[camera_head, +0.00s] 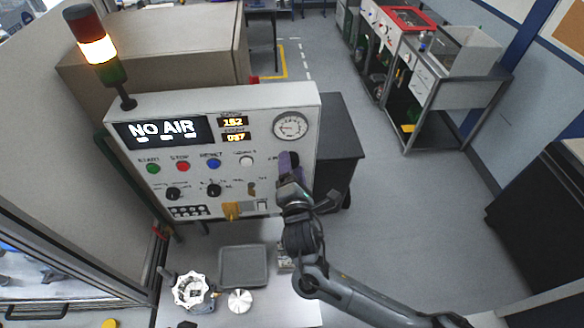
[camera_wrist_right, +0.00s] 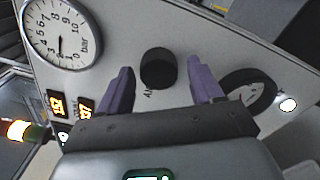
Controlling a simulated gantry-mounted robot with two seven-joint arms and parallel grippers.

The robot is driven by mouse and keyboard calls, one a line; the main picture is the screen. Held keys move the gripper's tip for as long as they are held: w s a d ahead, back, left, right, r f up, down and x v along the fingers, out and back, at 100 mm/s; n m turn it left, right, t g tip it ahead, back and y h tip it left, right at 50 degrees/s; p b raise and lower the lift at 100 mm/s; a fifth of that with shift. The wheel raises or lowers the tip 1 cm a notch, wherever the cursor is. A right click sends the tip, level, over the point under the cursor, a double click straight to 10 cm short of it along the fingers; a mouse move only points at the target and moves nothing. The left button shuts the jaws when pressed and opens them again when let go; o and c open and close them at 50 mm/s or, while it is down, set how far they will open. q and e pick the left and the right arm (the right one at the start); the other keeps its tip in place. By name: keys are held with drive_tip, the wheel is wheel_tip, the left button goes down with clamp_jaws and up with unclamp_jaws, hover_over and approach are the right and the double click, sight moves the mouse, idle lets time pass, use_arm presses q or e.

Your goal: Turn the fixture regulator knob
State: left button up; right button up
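The regulator knob (camera_wrist_right: 158,68) is a black round knob on the light panel, with a partly hidden label beside it. In the wrist view it stands between the two purple fingers of my right gripper (camera_wrist_right: 161,76), with a gap on each side. The gripper is open, and I cannot tell how far its tips are from the panel. In the head view my right gripper (camera_head: 289,165) is at the panel's right side, below the round gauge, and largely hides the knob. My left gripper is not in view.
The control panel (camera_head: 262,98) display (camera_head: 165,130) reads "NO AIR". A grey tray (camera_head: 243,283) and metal parts lie on the table below. A dark round-rimmed item (camera_wrist_right: 262,88) is beside the right finger.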

drive_tip(key=shift+s, duration=0.1)
drive_tip(key=shift+s+d+b, duration=0.15)
drive_tip(key=shift+s+b, duration=0.25)
drive_tip(key=shift+s, duration=1.35)
drive_tip(key=shift+s+d+b, duration=0.2)
drive_tip(key=shift+s+b, duration=0.25)
drive_tip(key=shift+s, duration=1.35)
drive_tip(key=shift+s+d+b, duration=0.15)
drive_tip(key=shift+s+b, duration=0.25)
drive_tip(key=shift+s, duration=1.35)
